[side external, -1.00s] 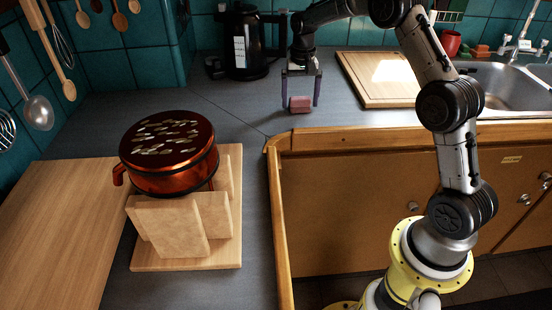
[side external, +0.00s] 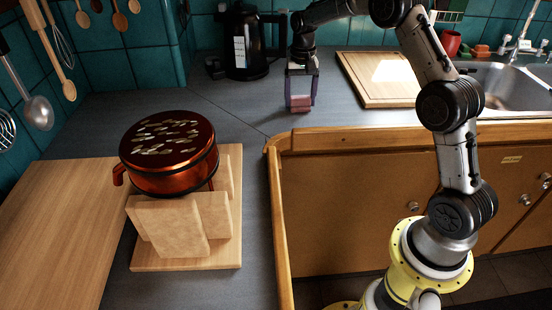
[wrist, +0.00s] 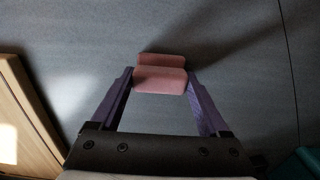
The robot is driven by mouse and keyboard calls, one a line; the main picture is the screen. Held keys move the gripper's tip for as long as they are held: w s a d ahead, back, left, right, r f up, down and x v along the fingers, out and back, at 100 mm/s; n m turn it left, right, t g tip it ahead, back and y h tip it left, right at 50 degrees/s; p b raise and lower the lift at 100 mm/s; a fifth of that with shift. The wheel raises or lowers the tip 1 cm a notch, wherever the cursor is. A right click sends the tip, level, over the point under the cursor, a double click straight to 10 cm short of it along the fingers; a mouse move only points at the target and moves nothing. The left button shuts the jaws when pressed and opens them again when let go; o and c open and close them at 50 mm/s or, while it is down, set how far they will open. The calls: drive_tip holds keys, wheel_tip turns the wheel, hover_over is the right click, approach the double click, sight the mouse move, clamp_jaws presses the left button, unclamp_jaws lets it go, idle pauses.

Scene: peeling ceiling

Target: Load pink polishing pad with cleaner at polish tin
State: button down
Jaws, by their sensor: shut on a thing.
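The pink polishing pad (side external: 299,102) is a small block on the grey counter in front of the black kettle. My gripper (side external: 301,98) points straight down over it, with its purple fingers shut on the pad's two sides. In the wrist view the pad (wrist: 160,84) sits between the fingertips (wrist: 161,74) and shows a raised lip along its far side. I cannot tell whether the pad still touches the counter. I cannot make out a polish tin for certain in either view.
A copper pot (side external: 170,165) with pale patches on its dark top rests on a wooden stand (side external: 188,258) at the left. The black kettle (side external: 244,45) stands behind my gripper. A cutting board (side external: 375,92) and the sink (side external: 505,85) lie right. The counter's middle is clear.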

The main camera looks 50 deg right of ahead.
sight(302, 98)
drive_tip(key=shift+r, duration=2.95)
drive_tip(key=shift+s, duration=0.1)
drive_tip(key=shift+s+a, duration=0.15)
drive_tip(key=shift+s, duration=0.1)
drive_tip(key=w+a+r+n, duration=0.1)
drive_tip(key=w+a+r, duration=0.1)
drive_tip(key=a+r, duration=0.45)
drive_tip(key=w+a+r+n, duration=0.1)
drive_tip(key=w+a+r, duration=0.2)
drive_tip(key=a+r, duration=0.35)
drive_tip(key=a+r+n, duration=0.1)
drive_tip(key=a+n, duration=0.3)
drive_tip(key=a, duration=1.7)
drive_tip(key=shift+s+a+r, duration=0.2)
drive_tip(key=shift+s+r, duration=0.2)
